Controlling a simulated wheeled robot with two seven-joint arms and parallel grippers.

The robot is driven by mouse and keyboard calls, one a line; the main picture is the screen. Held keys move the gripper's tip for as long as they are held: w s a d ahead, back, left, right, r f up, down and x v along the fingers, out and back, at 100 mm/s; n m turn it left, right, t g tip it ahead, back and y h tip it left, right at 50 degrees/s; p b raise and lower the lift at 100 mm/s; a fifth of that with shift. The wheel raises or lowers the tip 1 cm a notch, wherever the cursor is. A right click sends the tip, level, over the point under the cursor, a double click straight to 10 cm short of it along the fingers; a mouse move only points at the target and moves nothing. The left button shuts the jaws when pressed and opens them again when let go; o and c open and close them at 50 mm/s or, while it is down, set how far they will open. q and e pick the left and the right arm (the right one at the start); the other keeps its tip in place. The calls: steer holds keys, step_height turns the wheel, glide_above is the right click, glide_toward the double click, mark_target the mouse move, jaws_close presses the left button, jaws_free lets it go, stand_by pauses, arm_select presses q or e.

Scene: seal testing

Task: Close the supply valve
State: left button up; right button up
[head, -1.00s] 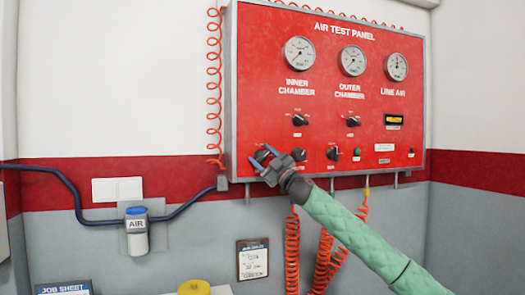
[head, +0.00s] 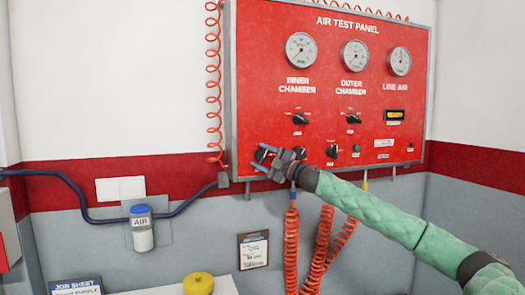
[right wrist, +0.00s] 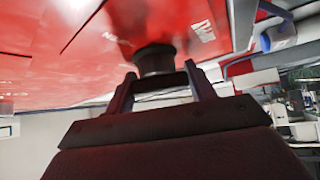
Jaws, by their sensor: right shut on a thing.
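The red air test panel (head: 315,60) hangs on the wall with gauges and dark knobs. My right gripper (head: 259,159) is at its lower left, shut on a dark knob (head: 262,155) of the bottom row. I take this knob for the supply valve, but its label cannot be read. In the right wrist view the knob (right wrist: 154,60) shows between the two fingers of the gripper (right wrist: 158,85), against the red panel face. My left gripper is not in view.
Several orange coiled hoses (head: 291,250) hang below the panel, close to my right arm. A blue-capped air unit (head: 141,228) is on the wall at left. A yellow object (head: 198,284) and a job sheet (head: 75,287) are at the bottom. A clipboard (head: 253,250) hangs below the panel.

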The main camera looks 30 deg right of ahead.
steer(key=shift+r, duration=0.2)
steer(key=shift+n+g+p, duration=0.9)
steer(key=shift+n+p, duration=0.3)
steer(key=shift+p, duration=0.1)
arm_select(q)
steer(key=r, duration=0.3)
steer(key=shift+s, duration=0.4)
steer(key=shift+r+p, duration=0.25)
steer(key=shift+p, duration=0.05)
arm_select(e)
steer(key=shift+f+n+g+h, duration=0.15)
steer(key=shift+n+g+h, duration=0.25)
steer(key=shift+n+g, duration=0.15)
steer(key=shift+f+n+g, duration=0.25)
steer(key=shift+n+g, duration=0.2)
steer(key=o, duration=1)
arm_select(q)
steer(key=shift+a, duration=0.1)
arm_select(e)
steer(key=shift+r, duration=0.1)
